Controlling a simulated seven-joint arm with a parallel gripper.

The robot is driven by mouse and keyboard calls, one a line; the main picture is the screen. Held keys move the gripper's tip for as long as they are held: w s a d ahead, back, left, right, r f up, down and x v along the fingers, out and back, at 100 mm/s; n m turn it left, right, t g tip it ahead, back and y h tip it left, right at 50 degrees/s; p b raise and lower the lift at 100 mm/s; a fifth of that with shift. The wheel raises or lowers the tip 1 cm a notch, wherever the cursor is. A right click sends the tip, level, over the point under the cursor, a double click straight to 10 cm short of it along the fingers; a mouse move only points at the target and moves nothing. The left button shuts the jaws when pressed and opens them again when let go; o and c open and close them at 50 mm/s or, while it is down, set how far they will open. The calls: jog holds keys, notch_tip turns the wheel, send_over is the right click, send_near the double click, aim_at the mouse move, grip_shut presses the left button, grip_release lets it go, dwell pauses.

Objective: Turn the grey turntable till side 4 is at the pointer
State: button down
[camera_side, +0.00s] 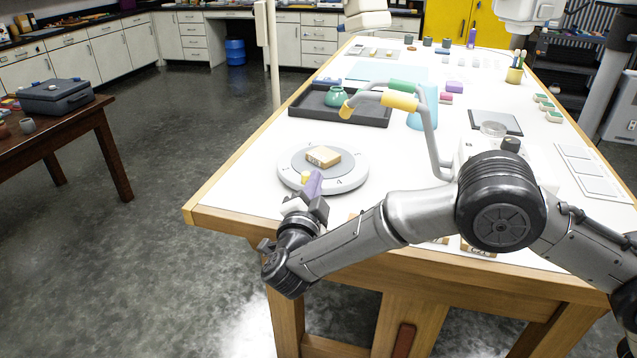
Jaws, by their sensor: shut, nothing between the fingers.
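The grey turntable (352,173) lies near the front left corner of the white table. It has a pale outer ring and a darker middle. A tan block (323,155) with a dark-lettered label on its near face sits on it. A dark mark on the near ring may be a 4, but it is too small to be sure. A small yellow piece (306,177) shows at the near left rim. My gripper (314,184), with a purple part at its end, is shut at the near rim beside the yellow piece. I cannot tell whether it touches. The pointer is not clearly seen.
A dark tray (300,108) with a green pot (335,96) stands behind the turntable. A curved grey rail with yellow and green grips (400,101) arches to the right. My arm crosses the table's front edge. Bare white tabletop lies left of the turntable.

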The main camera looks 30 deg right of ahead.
jog(key=s+d+f+m+t+y, duration=0.1)
jog(key=s+d+f+m+y, duration=0.1)
jog(key=s+f+y, duration=0.1)
jog(key=s+d+f+m+t+y, duration=0.1)
jog(key=s+d+f+y, duration=0.1)
jog(key=shift+t, duration=0.3)
jog(key=shift+s+f, duration=0.15)
jog(key=shift+f, duration=0.05)
jog(key=x, duration=0.9)
jog(key=shift+w+d, duration=0.2)
jog(key=shift+w, duration=0.15)
jog(key=w+a, duration=0.2)
jog(key=shift+a, duration=0.35)
jog(key=shift+w+a, duration=0.2)
jog(key=shift+a, duration=0.15)
jog(key=shift+a, duration=0.15)
